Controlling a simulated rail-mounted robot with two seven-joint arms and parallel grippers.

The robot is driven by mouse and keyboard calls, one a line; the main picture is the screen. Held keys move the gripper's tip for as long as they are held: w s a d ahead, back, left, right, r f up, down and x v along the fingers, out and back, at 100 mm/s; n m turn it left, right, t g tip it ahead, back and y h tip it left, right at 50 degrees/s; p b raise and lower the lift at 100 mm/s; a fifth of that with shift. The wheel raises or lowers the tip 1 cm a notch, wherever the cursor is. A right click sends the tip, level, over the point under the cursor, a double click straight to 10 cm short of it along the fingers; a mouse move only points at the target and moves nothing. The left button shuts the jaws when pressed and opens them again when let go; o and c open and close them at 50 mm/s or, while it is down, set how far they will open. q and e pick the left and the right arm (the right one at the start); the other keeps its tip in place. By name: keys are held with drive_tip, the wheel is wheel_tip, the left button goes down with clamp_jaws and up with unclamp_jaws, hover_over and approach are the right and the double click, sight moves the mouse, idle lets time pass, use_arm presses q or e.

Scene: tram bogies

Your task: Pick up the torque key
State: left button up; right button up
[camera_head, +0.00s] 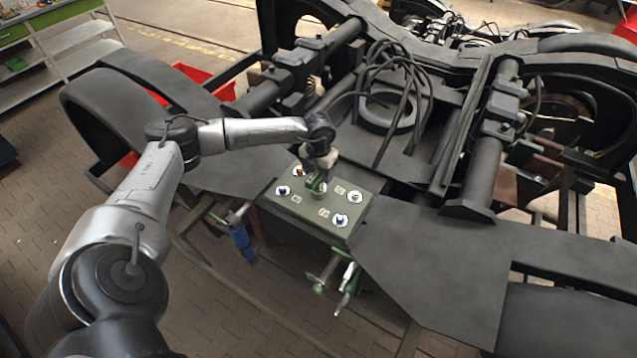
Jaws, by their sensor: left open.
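A green box (300,207) with several round white-ringed inserts and small labels on its top sits on the dark bogie frame. My left gripper (318,178) is open above the middle of this box, pointing down. A small green piece (313,184) shows right at its fingers, over a white-ringed insert; I cannot tell whether it touches the fingers. Other inserts carry a blue piece (341,220), a dark purple piece (283,190) and an orange-red piece (298,171). I cannot tell which piece is the torque key. My right gripper is not in view.
Tools with blue (241,241) and green (322,275) parts hang by the frame's near edge. Black cables (405,75) and a dark ring (388,112) lie behind the box. A red bin (205,78) and shelves (62,48) stand farther left.

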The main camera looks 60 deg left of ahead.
use_arm(q)
drive_tip(key=shift+f, duration=0.1)
drive_tip(key=shift+c, duration=0.4)
clamp_jaws()
idle(0.3)
